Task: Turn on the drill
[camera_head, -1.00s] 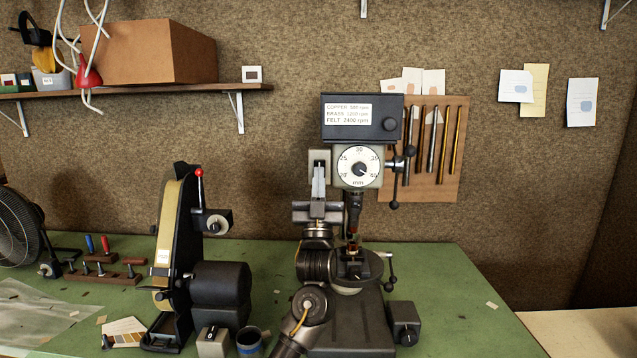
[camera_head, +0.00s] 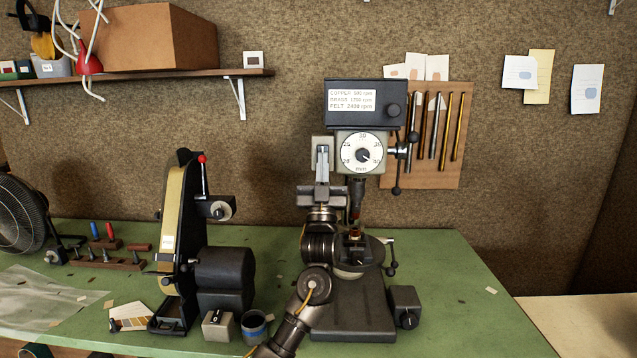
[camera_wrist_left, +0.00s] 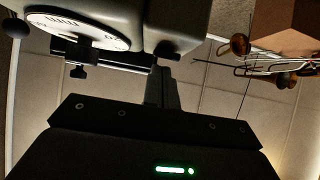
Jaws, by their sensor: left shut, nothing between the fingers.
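The drill press (camera_head: 365,105) stands on the green bench, with a dark head box, a speed label and a white round dial (camera_head: 361,153). A small box with a dark knob (camera_head: 406,318) sits beside its base. My left gripper (camera_head: 322,152) points up, shut and empty, in front of the housing left of the dial. In the left wrist view, the fingers (camera_wrist_left: 161,88) reach up close below the drill head, near a small dark part (camera_wrist_left: 166,48). Contact cannot be told. My right gripper is not in view.
A belt sander (camera_head: 175,230) stands left of the drill, with a small switch box (camera_head: 217,325) and a cup (camera_head: 254,326) in front. A fan (camera_head: 20,213) is at far left. A tool board (camera_head: 450,170) hangs behind the drill.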

